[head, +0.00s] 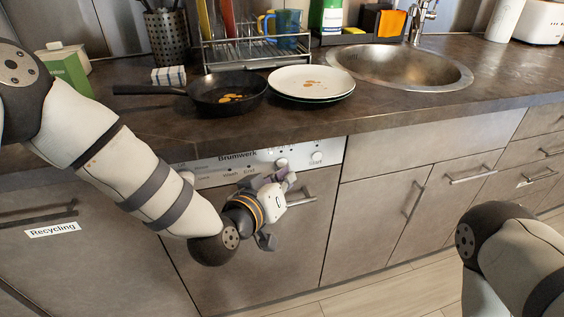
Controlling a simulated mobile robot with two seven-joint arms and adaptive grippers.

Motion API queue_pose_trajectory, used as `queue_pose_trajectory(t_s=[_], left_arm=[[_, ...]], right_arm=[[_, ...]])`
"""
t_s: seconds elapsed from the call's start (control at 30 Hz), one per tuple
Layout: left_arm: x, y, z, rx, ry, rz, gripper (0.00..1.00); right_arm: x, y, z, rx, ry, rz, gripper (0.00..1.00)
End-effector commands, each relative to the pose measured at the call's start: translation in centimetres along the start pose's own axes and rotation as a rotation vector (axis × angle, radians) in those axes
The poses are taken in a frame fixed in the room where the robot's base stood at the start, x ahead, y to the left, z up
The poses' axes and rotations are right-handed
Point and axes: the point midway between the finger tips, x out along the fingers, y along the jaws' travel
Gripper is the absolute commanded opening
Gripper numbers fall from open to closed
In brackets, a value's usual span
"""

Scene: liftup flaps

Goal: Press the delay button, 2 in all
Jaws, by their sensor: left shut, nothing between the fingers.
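Small labels that look like "Wash" and "End" are further left. I cannot read a "Delay" label; my left arm and gripper cover part of the panel. My left gripper (284,179) is shut and empty, with its fingertips just in front of the panel's lower edge, below the round knob. I cannot tell whether it touches. My right gripper is out of view; only my right arm shows.
The dishwasher door handle (315,198) is close to the right of my left gripper. On the counter above are a black pan (228,104), stacked plates (311,99) and a sink (400,90).

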Motion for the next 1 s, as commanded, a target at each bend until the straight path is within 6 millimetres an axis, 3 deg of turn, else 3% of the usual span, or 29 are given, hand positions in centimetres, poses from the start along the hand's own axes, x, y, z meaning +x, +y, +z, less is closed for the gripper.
queue_pose_trajectory(t_s=[1.0], left_arm=[[0.85,-0.63,-0.63,0.0,0.0,0.0,0.0]], right_arm=[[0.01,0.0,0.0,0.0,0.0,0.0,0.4]])
